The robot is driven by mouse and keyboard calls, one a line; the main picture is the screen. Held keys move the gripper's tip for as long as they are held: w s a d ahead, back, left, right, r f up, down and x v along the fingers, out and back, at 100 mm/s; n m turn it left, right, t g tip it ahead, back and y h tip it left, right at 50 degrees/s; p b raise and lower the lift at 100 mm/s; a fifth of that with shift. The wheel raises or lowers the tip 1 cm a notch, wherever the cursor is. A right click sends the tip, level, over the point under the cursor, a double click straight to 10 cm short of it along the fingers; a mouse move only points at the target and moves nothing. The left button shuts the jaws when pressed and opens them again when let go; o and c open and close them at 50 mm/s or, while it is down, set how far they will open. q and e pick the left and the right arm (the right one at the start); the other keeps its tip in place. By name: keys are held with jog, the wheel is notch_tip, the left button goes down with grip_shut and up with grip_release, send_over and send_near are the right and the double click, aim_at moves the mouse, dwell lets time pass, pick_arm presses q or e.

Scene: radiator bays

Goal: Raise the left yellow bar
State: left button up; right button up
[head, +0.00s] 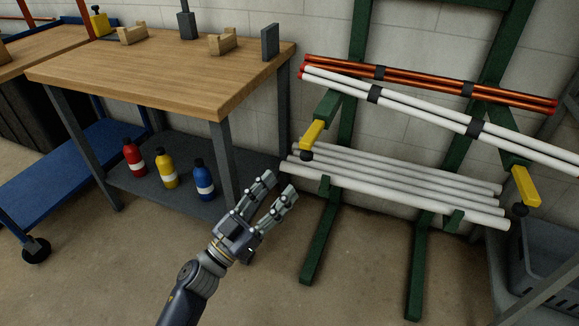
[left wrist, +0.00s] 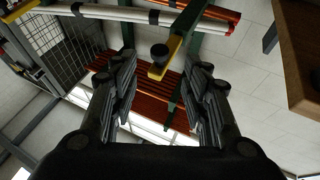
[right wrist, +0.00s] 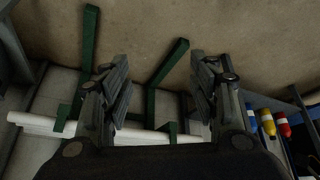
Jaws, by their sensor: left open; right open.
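The left yellow bar (head: 312,134) sticks out from the left arm of the green rack (head: 349,100), with a black knob at its lower end. My left gripper (head: 279,186) is open and empty, below and left of that bar in the head view. In the left wrist view, the yellow bar (left wrist: 172,50) and its knob show ahead, between the open fingers but beyond them. A right yellow bar (head: 526,186) sits at the rack's other side. My right gripper (right wrist: 158,64) is open and empty, outside the head view; it faces the rack's lower part and the floor.
White and copper tubes (head: 430,115) rest on the rack's upper arms. Grey pipes (head: 400,180) lie on its lower arms. A workbench (head: 160,65) stands left, with red, yellow and blue bottles (head: 168,170) on its shelf. A grey crate (head: 545,250) is at right.

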aim_at(304, 160)
pick_arm(q)
jog(key=b+x, duration=0.1)
jog(key=x, duration=0.8)
jog(key=shift+w+d, duration=0.15)
jog(key=shift+w, duration=0.1)
jog(key=shift+w+d+r, duration=0.25)
jog(key=shift+w+d, duration=0.05)
jog(key=shift+w, duration=0.05)
pick_arm(e)
jog(key=w+t, duration=0.1)
jog(key=w+a+r+t, duration=0.1)
jog(key=w, duration=0.1)
jog(key=w+r, duration=0.1)
jog(key=w, duration=0.1)
jog(key=shift+a+r+t+y, duration=0.25)
jog(key=shift+a+t+y, duration=0.05)
jog(key=shift+t+y, duration=0.1)
pick_arm(q)
grip_shut()
